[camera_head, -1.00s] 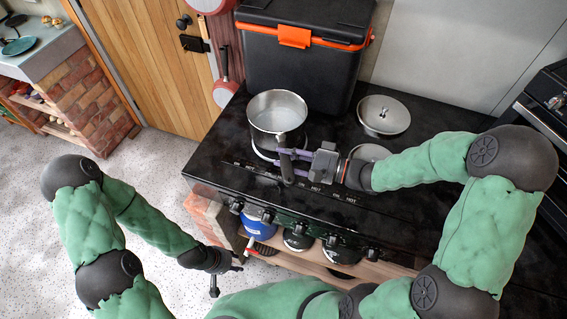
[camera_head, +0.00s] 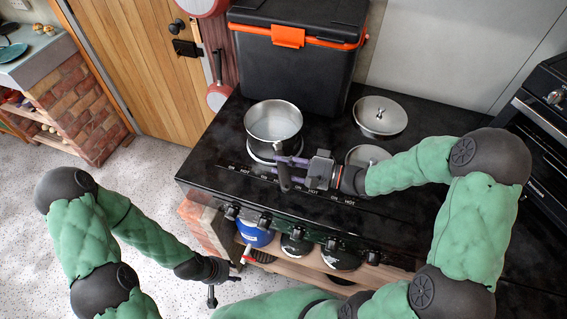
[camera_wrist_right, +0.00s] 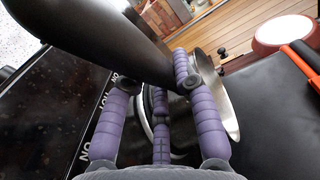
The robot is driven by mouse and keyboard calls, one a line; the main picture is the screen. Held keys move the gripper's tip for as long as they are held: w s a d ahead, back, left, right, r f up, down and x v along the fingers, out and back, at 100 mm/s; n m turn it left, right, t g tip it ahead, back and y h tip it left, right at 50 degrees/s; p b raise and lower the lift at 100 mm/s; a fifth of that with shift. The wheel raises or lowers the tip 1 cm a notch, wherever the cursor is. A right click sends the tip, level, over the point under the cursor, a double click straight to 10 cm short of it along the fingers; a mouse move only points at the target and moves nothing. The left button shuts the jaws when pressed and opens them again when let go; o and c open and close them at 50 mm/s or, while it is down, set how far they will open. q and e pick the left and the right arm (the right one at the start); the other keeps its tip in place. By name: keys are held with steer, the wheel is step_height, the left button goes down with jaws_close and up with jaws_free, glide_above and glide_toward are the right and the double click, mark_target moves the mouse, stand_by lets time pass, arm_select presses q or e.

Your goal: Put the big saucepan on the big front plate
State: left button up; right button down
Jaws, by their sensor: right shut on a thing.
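The big saucepan (camera_head: 273,124) is a steel pot with a dark handle, upright over the front left plate (camera_head: 251,153) of the black stove. The plate's pale rim shows beneath it, and most of the plate is hidden. I cannot tell whether the pan's base touches it. My right gripper (camera_head: 287,167) is shut on the handle, which points towards me. In the right wrist view the purple fingers (camera_wrist_right: 160,95) straddle the black handle (camera_wrist_right: 115,38), with the steel pan wall (camera_wrist_right: 216,98) behind. My left gripper (camera_head: 225,286) is open and empty, low in front of the stove.
A lidded steel pan (camera_head: 380,116) stands at the back right of the hob. A smaller round plate (camera_head: 367,155) lies in front of it. A black cooler box (camera_head: 335,75) with an orange latch stands behind the saucepan. Blue and dark pots (camera_head: 255,234) sit on the shelf below.

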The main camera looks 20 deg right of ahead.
steer(key=c, duration=1)
jaws_free()
steer(key=shift+s+d+r, duration=0.1)
steer(key=shift+s+d, duration=0.05)
steer(key=shift+d, duration=0.1)
steer(key=shift+p+v, duration=1.7)
steer(key=shift+v, duration=4.05)
